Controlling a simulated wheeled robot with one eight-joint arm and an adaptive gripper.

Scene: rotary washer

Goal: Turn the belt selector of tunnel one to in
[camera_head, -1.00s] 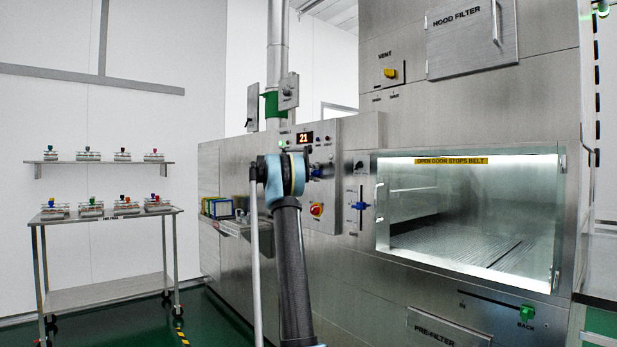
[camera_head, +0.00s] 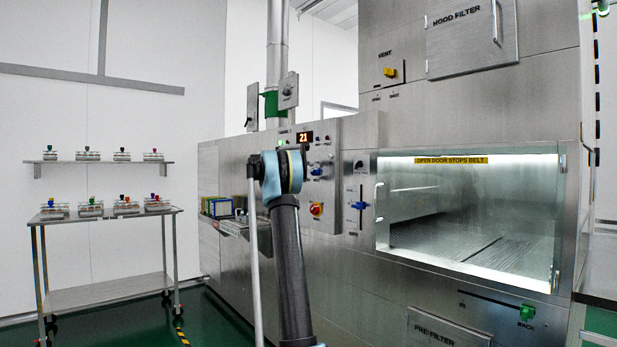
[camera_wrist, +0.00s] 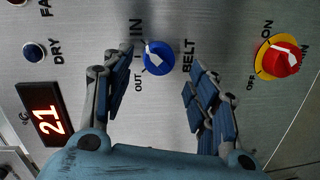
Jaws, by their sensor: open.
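The blue belt selector (camera_wrist: 160,57) is a round knob with a white pointer, on the steel panel in the wrist view. The label BELT is on its right, with IN and OUT on its left. The pointer's narrow end seems to point to the upper left, towards IN; the exact setting is hard to tell. My gripper (camera_wrist: 165,66) is open, its fingers on either side of the knob, with no clear contact visible. In the head view the selector (camera_head: 316,171) shows just right of my wrist, which hides my fingers.
A red and yellow ON/OFF switch (camera_wrist: 278,57) is right of the selector in the wrist view. A red 21 display (camera_wrist: 44,112) and a dark DRY button (camera_wrist: 35,50) are on the left. In the head view, a blue-handled slider (camera_head: 360,205) is beside the lit chamber (camera_head: 470,215).

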